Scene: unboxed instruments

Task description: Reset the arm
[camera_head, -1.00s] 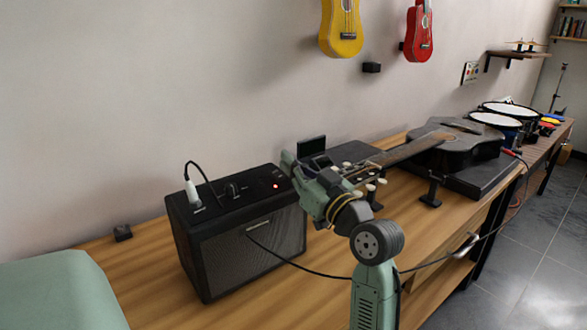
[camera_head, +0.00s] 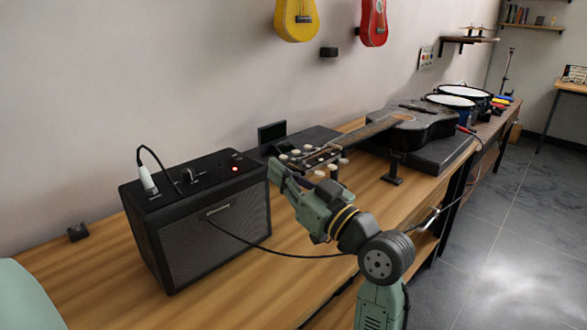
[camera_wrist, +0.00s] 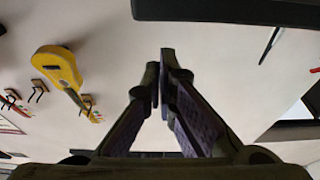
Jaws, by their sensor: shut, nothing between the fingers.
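My gripper (camera_head: 277,172) is in front of the amplifier's right side in the head view, above the wooden bench (camera_head: 290,270). In the wrist view my gripper (camera_wrist: 162,58) shows its two fingers converging, shut and empty. The black amplifier (camera_head: 205,222) stands on the bench with a red light lit, a plug in its top and a cable running right. A dark guitar (camera_head: 420,130) lies beyond my gripper, its headstock (camera_head: 312,157) near my wrist.
Drums (camera_head: 455,98) stand at the far end. A yellow ukulele (camera_head: 297,18) and a red ukulele (camera_head: 373,22) hang on the wall. A small black block (camera_head: 78,231) sits left of the amplifier. Open floor (camera_head: 500,230) lies to the right.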

